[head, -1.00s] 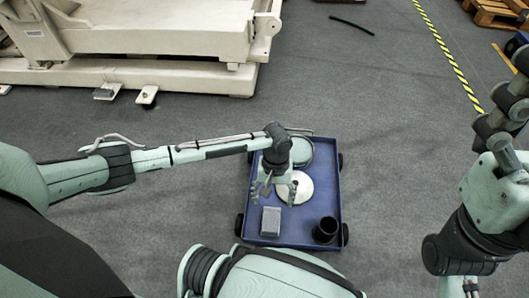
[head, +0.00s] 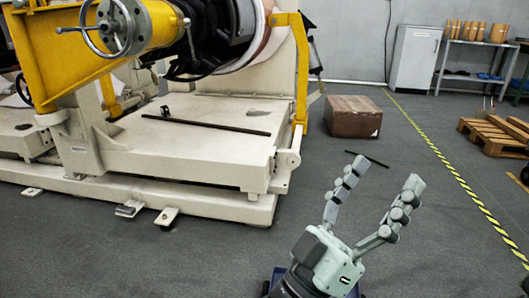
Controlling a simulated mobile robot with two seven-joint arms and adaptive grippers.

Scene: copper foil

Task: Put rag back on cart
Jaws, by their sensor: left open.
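My left gripper (head: 386,173) is raised in the lower middle of the head view, close to the camera. Its two jointed fingers point up and are spread wide with nothing between them. I cannot make out a rag. My right gripper is not in view.
A large cream machine base (head: 190,150) with yellow parts fills the left. A cardboard box (head: 353,116) stands on the floor beyond the gripper. Wooden pallets (head: 495,135) lie at the right, past a yellow-black floor line (head: 440,150). Grey floor between is mostly clear.

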